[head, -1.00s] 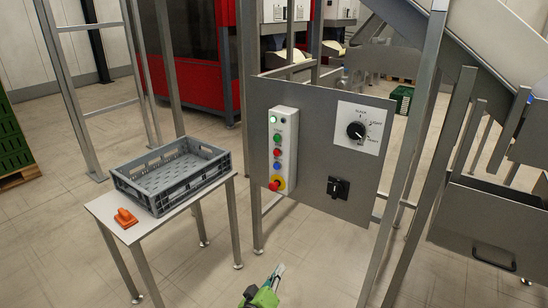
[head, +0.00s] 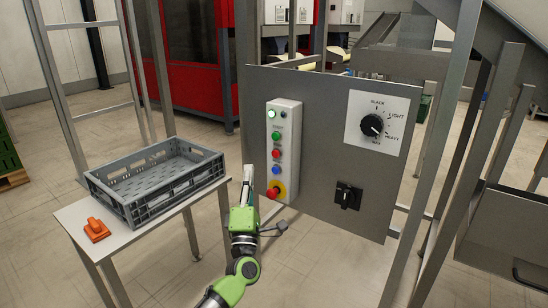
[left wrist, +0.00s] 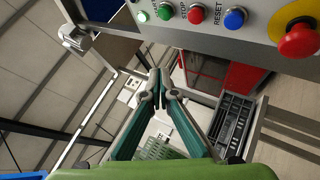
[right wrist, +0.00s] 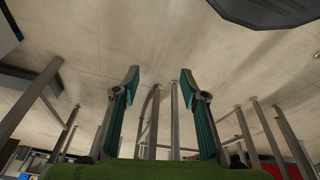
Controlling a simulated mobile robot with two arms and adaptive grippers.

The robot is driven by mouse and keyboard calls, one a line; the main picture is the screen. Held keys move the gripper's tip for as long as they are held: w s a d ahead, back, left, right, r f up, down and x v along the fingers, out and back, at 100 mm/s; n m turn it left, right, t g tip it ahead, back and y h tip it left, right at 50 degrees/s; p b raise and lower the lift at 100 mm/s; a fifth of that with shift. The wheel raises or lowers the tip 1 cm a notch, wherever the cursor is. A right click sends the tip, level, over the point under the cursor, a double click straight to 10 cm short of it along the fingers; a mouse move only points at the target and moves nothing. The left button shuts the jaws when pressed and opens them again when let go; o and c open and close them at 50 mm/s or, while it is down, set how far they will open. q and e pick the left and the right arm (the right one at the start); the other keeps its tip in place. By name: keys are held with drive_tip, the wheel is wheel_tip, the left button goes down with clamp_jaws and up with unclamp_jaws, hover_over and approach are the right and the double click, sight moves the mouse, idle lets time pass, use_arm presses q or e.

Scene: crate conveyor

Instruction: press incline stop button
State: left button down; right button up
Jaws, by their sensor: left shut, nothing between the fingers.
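A light control box (head: 284,150) on a grey panel carries a column of buttons. The red stop button (head: 276,153) sits below the green button (head: 276,136) and above the blue button (head: 276,169). A red mushroom button on yellow (head: 274,192) is at the bottom. My left gripper (head: 248,172) is shut and empty, left of the box's lower part and apart from the stop button. In the left wrist view the shut fingertips (left wrist: 160,78) are in the middle, below the red stop button (left wrist: 195,13). My right gripper (right wrist: 160,76) is open and empty in its wrist view.
A rotary dial (head: 373,125) and a black switch (head: 347,195) are on the grey panel (head: 315,130). A grey crate (head: 150,204) and an orange object (head: 96,229) stand on a small table (head: 75,216) at the left. Metal posts stand on the right.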

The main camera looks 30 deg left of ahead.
sight(275, 154)
use_arm(q)
drive_tip(key=shift+s, duration=0.1)
use_arm(e)
drive_tip(key=shift+s, duration=0.1)
use_arm(q)
drive_tip(key=w+b, duration=0.5)
drive_tip(key=w, duration=0.4)
drive_tip(key=shift+d, duration=0.4)
use_arm(e)
drive_tip(key=w+a+r+t+y, duration=0.1)
drive_tip(key=w+a+r+t, duration=0.2)
drive_tip(key=w, duration=0.6)
drive_tip(key=w+a+r+t+y, duration=0.1)
drive_tip(key=w+a+r+t, duration=0.2)
drive_tip(key=w+r+t, duration=0.4)
drive_tip(key=shift+w+r+n+t+y, duration=0.3)
drive_tip(key=shift+w+r+t+y, duration=0.1)
drive_tip(key=shift+w+r, duration=0.5)
drive_tip(key=shift+a, duration=0.1)
use_arm(q)
drive_tip(key=shift+w+b, duration=0.35)
drive_tip(key=shift+b, duration=0.1)
use_arm(e)
drive_tip(key=shift+w+a+r+t+y, duration=0.2)
drive_tip(key=shift+r+t, duration=0.2)
drive_tip(key=shift+r, duration=0.4)
drive_tip(key=shift+w+a+r+t+y, duration=0.15)
drive_tip(key=shift+r+t, duration=0.25)
drive_tip(key=shift+r, duration=0.4)
